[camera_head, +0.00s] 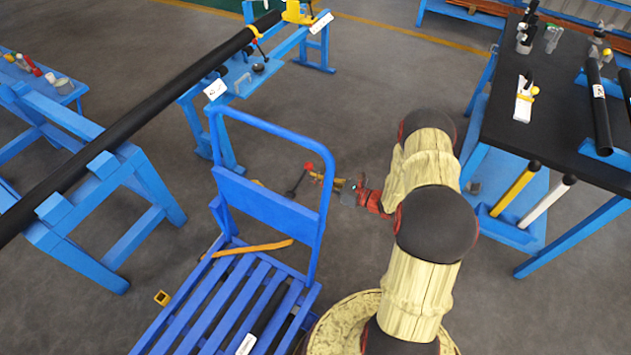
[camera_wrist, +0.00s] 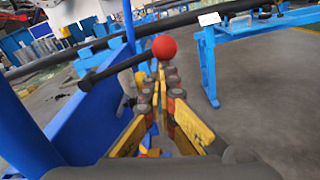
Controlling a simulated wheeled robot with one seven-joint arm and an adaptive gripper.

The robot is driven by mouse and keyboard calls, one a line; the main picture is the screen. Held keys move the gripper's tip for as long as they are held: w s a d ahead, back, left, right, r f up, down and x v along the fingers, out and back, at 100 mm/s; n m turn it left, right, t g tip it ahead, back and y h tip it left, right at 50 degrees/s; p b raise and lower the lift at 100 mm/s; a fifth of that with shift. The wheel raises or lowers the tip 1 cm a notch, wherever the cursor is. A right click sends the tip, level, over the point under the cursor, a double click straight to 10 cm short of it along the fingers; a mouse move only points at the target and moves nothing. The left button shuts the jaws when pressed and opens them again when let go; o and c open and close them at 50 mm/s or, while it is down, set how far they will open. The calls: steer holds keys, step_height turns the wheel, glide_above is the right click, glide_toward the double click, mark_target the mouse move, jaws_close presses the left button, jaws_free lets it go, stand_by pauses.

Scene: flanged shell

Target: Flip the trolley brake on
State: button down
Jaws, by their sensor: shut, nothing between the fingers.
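The blue trolley (camera_head: 262,200) stands in the middle of the head view, with an upright handle frame and a slatted deck. The brake lever is a black rod with a red ball knob (camera_head: 308,166) at the right side of the handle frame. In the wrist view the red ball (camera_wrist: 164,47) shows just beyond my fingertips, and the black rod (camera_wrist: 118,66) slants down to the left toward the blue frame. My gripper (camera_head: 316,177) is shut and empty beside the knob. In the wrist view its yellow fingers (camera_wrist: 160,78) meet just below the ball; whether they touch it I cannot tell.
A long black pipe (camera_head: 150,112) rests on blue stands (camera_head: 105,185) at the left. An orange bar (camera_head: 252,248) and a dark rod (camera_head: 268,318) lie on the trolley. A black-topped workbench (camera_head: 550,95) stands at the right. Grey floor is open behind the trolley.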

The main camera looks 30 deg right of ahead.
steer(key=shift+s+a+r+n+t+h+p, duration=0.15)
steer(key=shift+s+a+r+n+p, duration=0.3)
steer(key=shift+r+n, duration=1.1)
steer(key=shift+s+a+r+n+t+h+p, duration=0.15)
steer(key=shift+a+r+n+p, duration=0.4)
steer(key=shift+r+n, duration=1)
steer(key=shift+s+a+r+n+t+p, duration=0.1)
steer(key=shift+s+a+r+n+p, duration=0.35)
steer(key=shift+r+n, duration=1.05)
steer(key=shift+r, duration=0.1)
steer(key=s+d+f, duration=0.2)
steer(key=s+d, duration=0.5)
steer(key=s, duration=0.1)
steer(key=shift+d+f, duration=0.2)
steer(key=shift+d, duration=0.2)
steer(key=shift+s, duration=0.15)
